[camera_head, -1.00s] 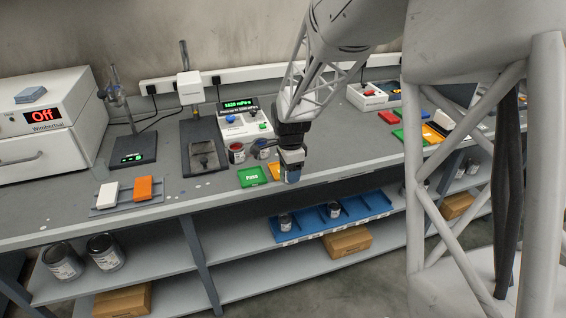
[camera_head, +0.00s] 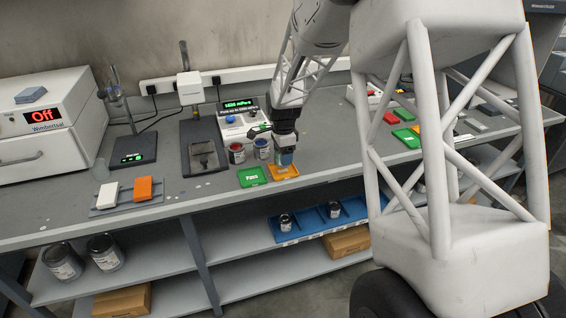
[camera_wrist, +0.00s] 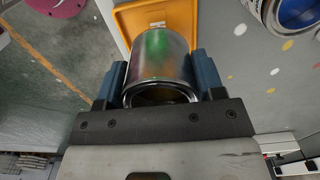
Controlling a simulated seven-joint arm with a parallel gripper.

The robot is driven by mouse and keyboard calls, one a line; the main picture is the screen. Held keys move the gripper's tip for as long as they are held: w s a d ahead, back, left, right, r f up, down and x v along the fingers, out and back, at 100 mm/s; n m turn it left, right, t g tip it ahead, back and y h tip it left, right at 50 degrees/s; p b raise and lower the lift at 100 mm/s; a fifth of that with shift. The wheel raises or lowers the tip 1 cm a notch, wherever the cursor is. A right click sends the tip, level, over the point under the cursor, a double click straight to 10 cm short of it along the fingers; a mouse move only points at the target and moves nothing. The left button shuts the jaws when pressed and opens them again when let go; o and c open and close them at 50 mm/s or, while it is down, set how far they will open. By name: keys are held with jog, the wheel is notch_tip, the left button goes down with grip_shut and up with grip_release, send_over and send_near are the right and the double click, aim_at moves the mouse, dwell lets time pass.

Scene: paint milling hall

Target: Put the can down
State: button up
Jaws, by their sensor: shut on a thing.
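A metal can (camera_wrist: 158,65) is held between the two blue fingers of my gripper (camera_wrist: 160,78) in the wrist view. My gripper also shows in the head view (camera_head: 286,160), shut on the can, over the orange tray (camera_head: 284,174) at the bench's front edge. The orange tray (camera_wrist: 130,22) lies beyond and partly behind the can in the wrist view. Whether the can touches the tray cannot be told.
A green tray (camera_head: 252,178) lies left of the orange one. A red-topped can (camera_head: 236,153) and a blue-topped can (camera_head: 262,149) stand just behind. A viscosity instrument (camera_head: 240,122) stands further back. A lower shelf holds a blue tray (camera_head: 290,233) with cans.

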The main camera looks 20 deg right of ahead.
jog(key=shift+f, duration=1.7)
jog(key=shift+f, duration=0.2)
jog(key=o, duration=1)
jog(key=shift+r, duration=0.2)
notch_tip(320, 180, up, 12)
